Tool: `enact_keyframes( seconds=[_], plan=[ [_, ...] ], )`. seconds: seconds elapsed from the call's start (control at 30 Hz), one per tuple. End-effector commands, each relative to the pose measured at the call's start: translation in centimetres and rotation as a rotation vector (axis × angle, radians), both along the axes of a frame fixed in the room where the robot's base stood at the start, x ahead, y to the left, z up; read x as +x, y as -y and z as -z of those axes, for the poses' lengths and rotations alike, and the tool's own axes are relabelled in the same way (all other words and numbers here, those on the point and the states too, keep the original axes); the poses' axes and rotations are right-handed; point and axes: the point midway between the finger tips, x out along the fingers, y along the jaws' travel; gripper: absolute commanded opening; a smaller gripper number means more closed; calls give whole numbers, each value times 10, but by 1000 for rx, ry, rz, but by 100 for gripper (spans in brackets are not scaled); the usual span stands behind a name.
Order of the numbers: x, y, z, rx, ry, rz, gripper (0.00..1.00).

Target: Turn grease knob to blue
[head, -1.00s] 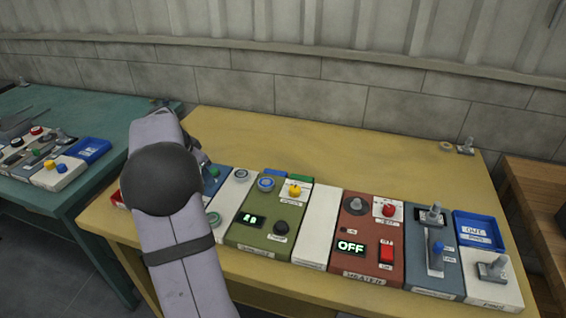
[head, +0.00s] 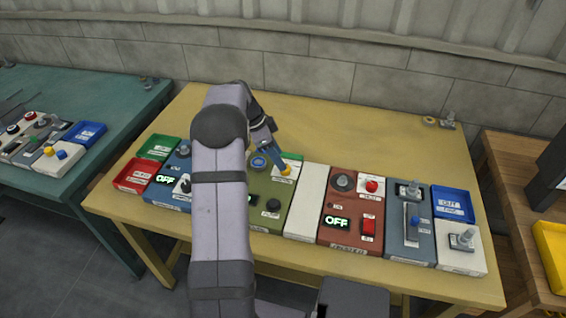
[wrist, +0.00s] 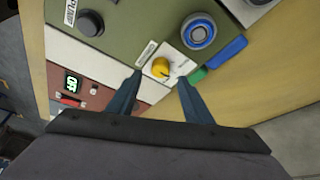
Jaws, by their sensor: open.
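A yellow knob (wrist: 160,67) sits on a small white plate on the olive panel (wrist: 130,35). Its labels are too small to read, so I cannot confirm it is the grease knob. In the head view the yellow knob (head: 286,170) is partly hidden by my gripper (head: 281,162). In the wrist view my gripper (wrist: 161,82) is open, its blue-grey fingers on either side of and just short of the knob. Contact is not visible. A blue piece (wrist: 226,52) and a green piece (wrist: 197,75) lie along the panel's edge near the plate.
A blue-ringed button (wrist: 198,32) and a black knob (wrist: 91,23) share the olive panel. A blank white panel (head: 311,200) and a red panel (head: 350,215) reading OFF stand to the right. The yellow table (head: 370,135) is clear behind the panels.

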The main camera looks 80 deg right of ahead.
Motion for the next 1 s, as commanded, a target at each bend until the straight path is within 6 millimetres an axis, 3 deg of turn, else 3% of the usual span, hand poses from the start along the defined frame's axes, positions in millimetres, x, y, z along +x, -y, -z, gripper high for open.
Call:
enact_keyframes(
  seconds=[0.33, 0.73, 0.77, 0.93, 1.0],
  plan=[
    [-14, 7, 37, 2, -1, -1, 46],
    [-16, 8, 44, 0, 1, -1, 46],
    [-16, 8, 44, 0, 1, -1, 44],
    [-16, 8, 44, 0, 1, -1, 5],
    [-16, 8, 44, 0, 1, -1, 5]
  ],
)
